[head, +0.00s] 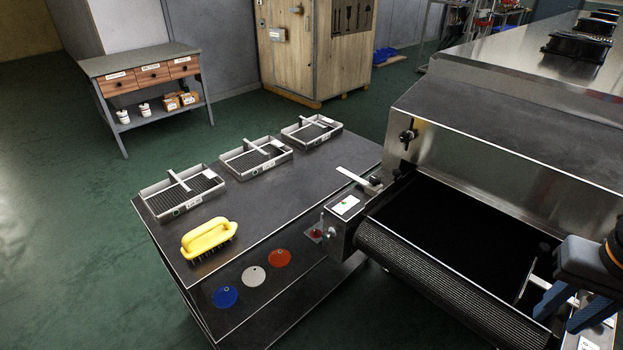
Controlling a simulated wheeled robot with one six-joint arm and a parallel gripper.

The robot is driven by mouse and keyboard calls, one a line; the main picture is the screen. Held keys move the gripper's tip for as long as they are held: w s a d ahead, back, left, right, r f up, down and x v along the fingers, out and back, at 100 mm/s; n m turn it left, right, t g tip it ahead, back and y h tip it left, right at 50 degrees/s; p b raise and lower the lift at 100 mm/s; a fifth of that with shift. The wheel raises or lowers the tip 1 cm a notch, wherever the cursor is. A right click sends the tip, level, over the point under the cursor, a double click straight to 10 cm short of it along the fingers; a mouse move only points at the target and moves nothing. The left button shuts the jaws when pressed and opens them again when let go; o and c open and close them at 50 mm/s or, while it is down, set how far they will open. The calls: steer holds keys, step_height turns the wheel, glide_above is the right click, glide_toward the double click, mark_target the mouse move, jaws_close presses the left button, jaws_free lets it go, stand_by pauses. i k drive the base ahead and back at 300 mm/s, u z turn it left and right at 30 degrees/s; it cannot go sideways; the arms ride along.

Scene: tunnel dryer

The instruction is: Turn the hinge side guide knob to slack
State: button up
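My gripper (567,322) is at the right edge, over the near right part of the dryer's belt inlet. Its two blue fingers point down and left and stand apart, with a pale metal strip showing between or behind them. A thin bright guide rail (527,278) lies in the inlet just left of the fingers. I cannot make out a guide knob by the gripper; the fingers and picture edge may hide it. A dark knob-like fitting (407,138) sits on the left end of the dryer's steel hood (500,150), far from my gripper; I cannot tell its role.
The mesh belt (440,285) runs along the inlet front. A control box (343,212) with a red button stands left of it. Green floor is clear at left.

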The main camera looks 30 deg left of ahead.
mark_target(375, 180)
steer(key=u, duration=1.75)
steer(key=i, duration=1)
